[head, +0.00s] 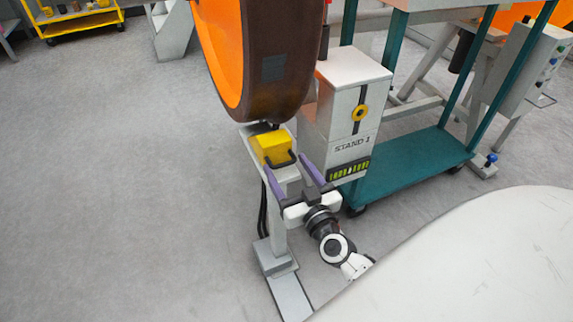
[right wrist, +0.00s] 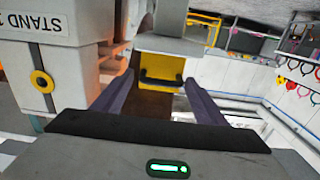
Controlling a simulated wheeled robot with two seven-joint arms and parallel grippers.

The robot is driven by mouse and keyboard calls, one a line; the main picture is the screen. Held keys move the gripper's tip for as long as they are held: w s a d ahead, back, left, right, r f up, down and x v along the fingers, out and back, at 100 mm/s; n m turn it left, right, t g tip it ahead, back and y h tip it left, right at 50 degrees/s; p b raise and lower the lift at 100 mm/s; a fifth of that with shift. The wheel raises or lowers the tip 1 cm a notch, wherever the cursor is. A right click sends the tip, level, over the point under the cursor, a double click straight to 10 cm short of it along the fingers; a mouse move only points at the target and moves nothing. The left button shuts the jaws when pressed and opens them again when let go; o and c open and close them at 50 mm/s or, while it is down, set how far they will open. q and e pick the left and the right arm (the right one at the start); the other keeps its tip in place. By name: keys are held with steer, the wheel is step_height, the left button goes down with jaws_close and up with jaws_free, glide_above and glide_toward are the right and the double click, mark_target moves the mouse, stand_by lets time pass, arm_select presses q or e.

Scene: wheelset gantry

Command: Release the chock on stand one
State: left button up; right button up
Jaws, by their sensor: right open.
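The yellow chock (head: 273,148) sits on a grey post beside stand one, under the orange wheel (head: 272,50). It has a dark handle (head: 282,162) on its near side. The chock also shows in the right wrist view (right wrist: 160,67), with its dark handle (right wrist: 161,81) between and beyond my fingers. The stand (head: 348,110) is a white box marked "STAND 1" with a yellow ring. My right gripper (head: 294,172) is open, its purple fingers pointing at the chock. I cannot tell whether a fingertip touches the handle. My left gripper is not in view.
A teal cart (head: 405,165) on wheels stands right of the stand. A grey control box (head: 525,65) with buttons is at the right. A yellow trolley (head: 80,22) is far left. The floor (head: 110,170) at left is clear.

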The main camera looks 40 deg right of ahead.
arm_select(q)
steer(key=shift+p, duration=0.35)
arm_select(e)
steer(key=v, duration=0.9)
steer(key=s+a+f+n+g+y, duration=0.1)
steer(key=a+f+n+y, duration=0.2)
steer(key=a+y, duration=0.45)
steer(key=s+a+f+n+g, duration=0.2)
steer(key=s+a+f+g, duration=0.55)
steer(key=s+a, duration=0.25)
arm_select(q)
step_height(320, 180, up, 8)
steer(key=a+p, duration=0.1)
steer(key=p, duration=1.1)
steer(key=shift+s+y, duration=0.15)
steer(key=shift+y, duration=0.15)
arm_select(e)
step_height(320, 180, up, 7)
steer(key=d, duration=0.1)
steer(key=shift+s+d+f, duration=0.15)
steer(key=shift+s+d, duration=0.05)
steer(key=shift+s, duration=0.1)
steer(key=shift+f+h, duration=0.1)
steer(key=shift+h, duration=0.15)
steer(key=shift+c, duration=0.2)
